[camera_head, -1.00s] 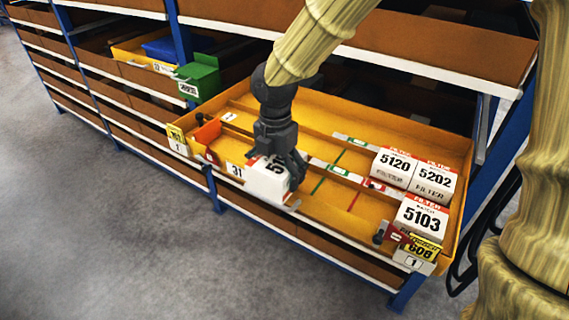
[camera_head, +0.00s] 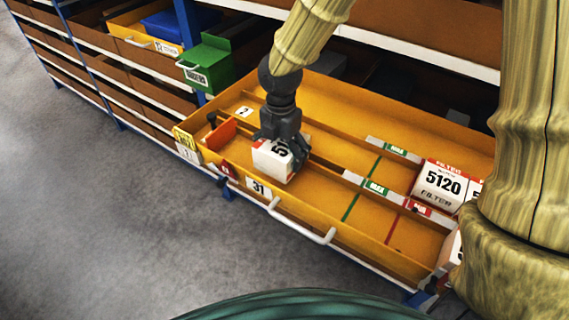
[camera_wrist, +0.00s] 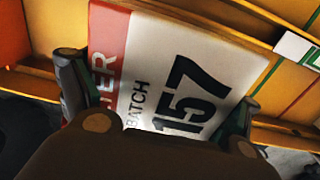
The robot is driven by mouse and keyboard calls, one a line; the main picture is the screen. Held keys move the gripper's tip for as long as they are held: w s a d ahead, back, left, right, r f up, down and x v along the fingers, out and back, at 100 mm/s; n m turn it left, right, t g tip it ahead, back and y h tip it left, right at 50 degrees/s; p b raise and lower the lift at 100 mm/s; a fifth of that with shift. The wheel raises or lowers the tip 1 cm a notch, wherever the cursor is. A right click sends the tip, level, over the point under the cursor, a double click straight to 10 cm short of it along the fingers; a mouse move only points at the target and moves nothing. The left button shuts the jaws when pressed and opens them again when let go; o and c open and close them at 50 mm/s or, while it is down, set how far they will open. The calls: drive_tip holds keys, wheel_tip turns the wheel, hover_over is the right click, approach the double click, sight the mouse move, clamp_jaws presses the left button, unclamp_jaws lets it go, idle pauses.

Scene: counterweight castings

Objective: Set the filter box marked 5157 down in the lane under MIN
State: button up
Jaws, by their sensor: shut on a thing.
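My gripper (camera_head: 285,152) is shut on a white filter box (camera_head: 273,159) with a red end. The wrist view shows the box face (camera_wrist: 175,80) with "157" and "BATCH"; any digit before these is hidden. The box is at the left part of the yellow drawer's front lane (camera_head: 318,195), left of the green line. I cannot tell whether it touches the floor. A red label (camera_head: 417,208), apparently MIN, sits on the divider above a red line, right of a green MAX label (camera_head: 376,187).
Filter box 5120 (camera_head: 440,187) stands in the rear lane at right; another box (camera_head: 449,262) is at the front lane's right end, partly hidden by my arm. An orange piece (camera_head: 219,135) is at the left end. A green bin (camera_head: 207,64) stands behind left.

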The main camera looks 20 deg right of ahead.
drive_tip(key=shift+w+f, duration=0.35)
drive_tip(key=shift+f, duration=0.25)
drive_tip(key=shift+s+d+f, duration=0.1)
drive_tip(key=shift+s+f, duration=0.1)
drive_tip(key=shift+f, duration=0.1)
wheel_tip(320, 180, down, 2)
drive_tip(key=shift+f+p, duration=0.25)
drive_tip(key=shift+p, duration=0.25)
drive_tip(key=shift+f, duration=0.3)
drive_tip(key=shift+s, duration=0.15)
